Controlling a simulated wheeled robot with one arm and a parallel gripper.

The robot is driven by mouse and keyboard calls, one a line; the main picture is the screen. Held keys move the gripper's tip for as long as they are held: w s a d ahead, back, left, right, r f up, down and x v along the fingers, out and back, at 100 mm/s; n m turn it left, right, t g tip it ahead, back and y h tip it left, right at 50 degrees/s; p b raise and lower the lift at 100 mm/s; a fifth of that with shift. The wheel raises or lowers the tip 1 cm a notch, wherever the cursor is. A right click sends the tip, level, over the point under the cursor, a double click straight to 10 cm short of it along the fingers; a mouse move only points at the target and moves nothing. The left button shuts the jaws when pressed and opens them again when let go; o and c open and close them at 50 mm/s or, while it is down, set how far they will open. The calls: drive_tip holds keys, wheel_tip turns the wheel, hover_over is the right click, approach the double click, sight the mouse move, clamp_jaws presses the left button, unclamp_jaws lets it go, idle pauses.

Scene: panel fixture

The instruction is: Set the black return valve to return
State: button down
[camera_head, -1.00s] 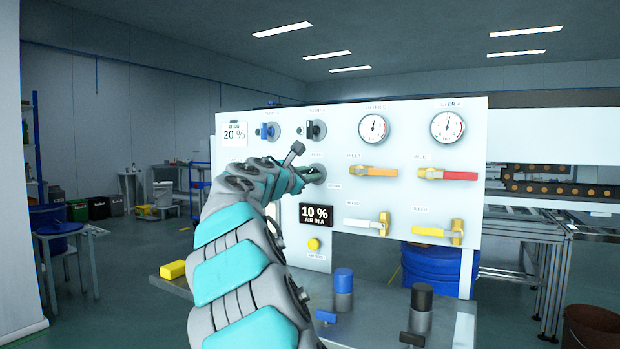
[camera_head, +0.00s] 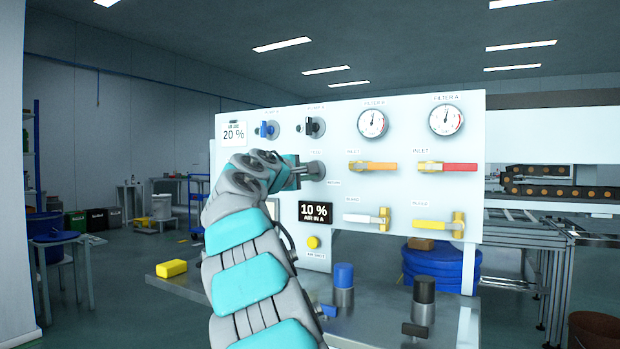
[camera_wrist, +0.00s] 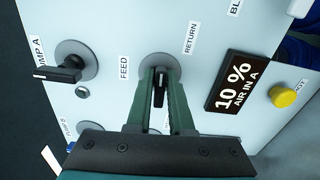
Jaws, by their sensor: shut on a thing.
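The black valve handle (camera_wrist: 159,93) sits on a round grey hub on the white panel (camera_head: 440,200), between the FEED and RETURN labels in the wrist view. The hub (camera_head: 316,171) shows in the head view just right of my fingers. My gripper (camera_wrist: 161,92) is shut on the handle, one green finger on each side of it. My gripper (camera_head: 300,173) comes in from the left in the head view and hides the handle there. The handle points down the picture in the wrist view, towars neither label clearly; its exact setting is hard to tell.
A black pump knob (camera_wrist: 62,73) is close by on the panel and also shows in the head view (camera_head: 312,127). A blue knob (camera_head: 267,130), a display reading 10 % (camera_head: 315,213), a yellow button (camera_head: 313,242) and several levers and gauges surround the valve.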

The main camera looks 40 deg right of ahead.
drive_tip(key=shift+f+m, duration=0.1)
drive_tip(key=shift+m, duration=0.4)
drive_tip(key=c, duration=0.9)
unclamp_jaws()
drive_tip(key=shift+s+a, duration=0.1)
drive_tip(key=shift+a, duration=0.05)
drive_tip(key=shift+b+v, duration=0.5)
drive_tip(key=shift+v, duration=3.25)
